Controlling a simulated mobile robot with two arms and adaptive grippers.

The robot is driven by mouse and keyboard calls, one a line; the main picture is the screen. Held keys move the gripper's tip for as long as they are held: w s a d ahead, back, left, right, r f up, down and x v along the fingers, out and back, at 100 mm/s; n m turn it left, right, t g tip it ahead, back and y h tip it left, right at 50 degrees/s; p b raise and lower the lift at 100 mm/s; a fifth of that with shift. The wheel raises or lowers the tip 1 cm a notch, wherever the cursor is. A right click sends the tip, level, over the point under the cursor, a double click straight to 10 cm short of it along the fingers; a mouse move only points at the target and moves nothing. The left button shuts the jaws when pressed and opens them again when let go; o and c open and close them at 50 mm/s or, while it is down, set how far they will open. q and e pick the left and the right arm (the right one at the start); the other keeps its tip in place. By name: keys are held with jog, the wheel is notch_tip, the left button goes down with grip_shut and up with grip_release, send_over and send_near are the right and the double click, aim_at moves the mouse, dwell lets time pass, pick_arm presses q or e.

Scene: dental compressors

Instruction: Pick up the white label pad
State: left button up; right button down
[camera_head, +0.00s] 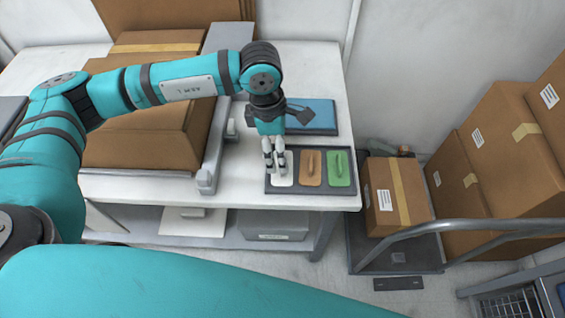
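The white label pad (283,181) lies in the left slot of a dark tray (310,189) at the front right edge of the white table. My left gripper (275,168) points down over this pad, its two pale fingertips at the pad's upper part. The fingers stand close together and hide the middle of the pad, so I cannot tell whether they grip it. The pad appears to rest in the tray. An orange-brown pad (310,180) and a green pad (340,180), each with a raised handle, fill the other slots. My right gripper is not in view.
A blue flat item (322,115) lies behind the tray. A large cardboard box (140,150) stands left of the gripper, with a grey metal fixture (206,180) beside it. Right of the table, a cart (365,262) carries a taped box (382,215).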

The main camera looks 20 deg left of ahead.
pick_arm(q)
jog(key=shift+f, duration=0.6)
jog(key=shift+d+f, duration=0.15)
jog(key=shift+f, duration=0.15)
jog(key=f, duration=0.2)
jog(key=f+p, duration=0.1)
jog(key=shift+w+d+f+p, duration=0.15)
jog(key=shift+w+f+p, duration=0.05)
jog(key=shift+f+p, duration=0.15)
jog(key=shift+f, duration=0.4)
jog(key=c, duration=0.9)
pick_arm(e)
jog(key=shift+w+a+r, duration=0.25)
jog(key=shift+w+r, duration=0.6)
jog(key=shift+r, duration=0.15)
